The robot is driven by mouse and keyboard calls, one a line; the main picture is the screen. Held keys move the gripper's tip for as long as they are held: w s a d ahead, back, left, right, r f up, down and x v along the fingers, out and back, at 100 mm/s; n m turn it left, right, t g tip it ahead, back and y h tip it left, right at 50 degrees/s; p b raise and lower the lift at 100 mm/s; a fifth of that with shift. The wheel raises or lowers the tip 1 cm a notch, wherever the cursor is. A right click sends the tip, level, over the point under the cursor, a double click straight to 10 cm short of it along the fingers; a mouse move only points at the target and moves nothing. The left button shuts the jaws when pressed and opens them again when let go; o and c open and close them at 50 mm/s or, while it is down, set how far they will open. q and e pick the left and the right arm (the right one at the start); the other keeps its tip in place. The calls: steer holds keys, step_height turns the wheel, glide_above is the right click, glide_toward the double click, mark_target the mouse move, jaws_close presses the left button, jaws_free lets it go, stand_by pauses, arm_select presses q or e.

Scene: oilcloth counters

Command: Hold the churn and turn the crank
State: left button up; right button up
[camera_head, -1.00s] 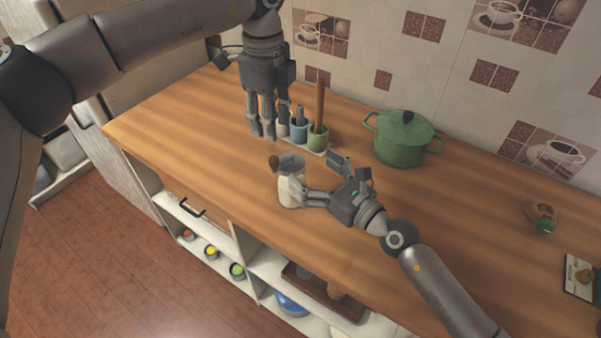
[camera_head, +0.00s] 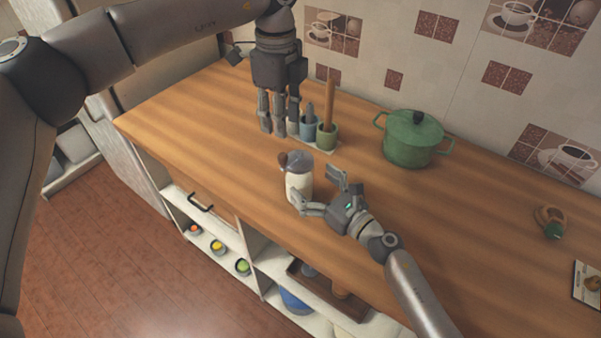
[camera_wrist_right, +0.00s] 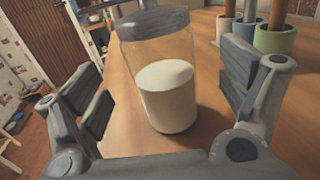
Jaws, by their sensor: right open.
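The churn (camera_head: 298,182) is a clear glass jar with a grey lid and a pale filling. It stands upright on the wooden counter, with its brown-knobbed crank (camera_head: 284,159) at the upper left of the lid. In the right wrist view the churn (camera_wrist_right: 168,95) stands ahead between the finger directions, and the crank is mostly cut off. My right gripper (camera_head: 318,191) is open beside the churn, its fingers spread and apparently not closed on the glass. My left gripper (camera_head: 278,128) points down behind the churn, apart from the crank; its finger gap is unclear.
Small pots (camera_head: 327,138), one with a wooden rod, stand behind the churn near my left gripper. A green lidded pot (camera_head: 412,145) stands at the back right. The counter (camera_head: 200,125) is clear to the left. Its front edge is close to the churn.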

steer(key=x, duration=0.4)
steer(key=shift+w+f, duration=0.1)
steer(key=shift+f, duration=0.05)
steer(key=shift+w+a, duration=0.3)
